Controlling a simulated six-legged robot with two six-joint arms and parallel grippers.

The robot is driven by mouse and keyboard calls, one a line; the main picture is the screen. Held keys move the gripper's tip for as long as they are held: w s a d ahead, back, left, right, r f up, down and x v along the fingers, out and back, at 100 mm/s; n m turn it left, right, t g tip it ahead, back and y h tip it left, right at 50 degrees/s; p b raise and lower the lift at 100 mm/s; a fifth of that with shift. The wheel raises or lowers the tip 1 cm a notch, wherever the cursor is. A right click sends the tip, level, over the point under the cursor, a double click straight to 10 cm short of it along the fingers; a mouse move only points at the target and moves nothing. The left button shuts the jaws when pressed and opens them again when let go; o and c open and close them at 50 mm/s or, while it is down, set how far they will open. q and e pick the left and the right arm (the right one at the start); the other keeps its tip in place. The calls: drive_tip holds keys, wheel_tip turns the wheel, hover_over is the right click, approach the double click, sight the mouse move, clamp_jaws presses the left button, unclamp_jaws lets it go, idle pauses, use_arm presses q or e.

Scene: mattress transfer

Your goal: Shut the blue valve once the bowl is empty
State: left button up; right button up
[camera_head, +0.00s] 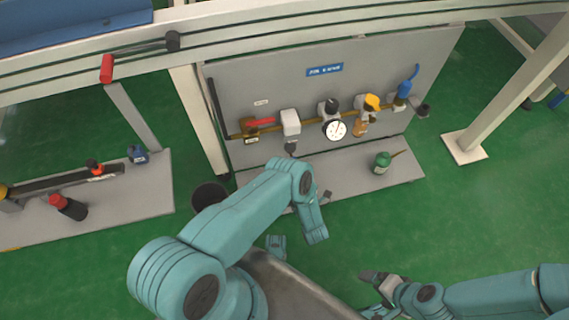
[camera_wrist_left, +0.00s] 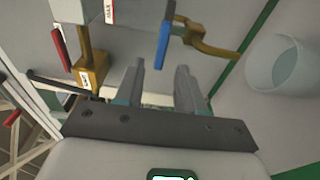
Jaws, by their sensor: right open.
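The blue valve (camera_head: 404,90) is at the right end of the pipe on the grey panel, its blue handle sticking up and to the right in the head view. In the left wrist view the blue handle (camera_wrist_left: 162,46) hangs beside a brass pipe, just beyond my left fingertips and apart from them. My left gripper (camera_wrist_left: 160,72) is open, with nothing between its fingers. A pale round bowl (camera_wrist_left: 284,68) is at the right of that view; the part I see inside looks empty, but its bottom is not clear. My right gripper (camera_head: 380,279) is open, low in the head view, away from the panel.
The pipe also carries a red-handled valve (camera_head: 260,123), a white box (camera_head: 290,122), a gauge (camera_head: 335,130) and a yellow-handled valve (camera_head: 371,102).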

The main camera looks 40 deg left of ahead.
use_arm(q)
drive_tip(key=b+x, duration=0.1)
drive_tip(key=x, duration=0.4)
drive_tip(key=shift+w+a, duration=0.25)
clamp_jaws()
drive_tip(key=shift+a+r+m+t+h, duration=0.1)
drive_tip(key=shift+a+m+t+h, duration=0.05)
drive_tip(key=shift+m+t+h, duration=0.2)
drive_tip(key=shift+w+m+t+h, duration=0.15)
drive_tip(key=shift+m+t+h, duration=0.2)
drive_tip(key=shift+t, duration=0.2)
unclamp_jaws()
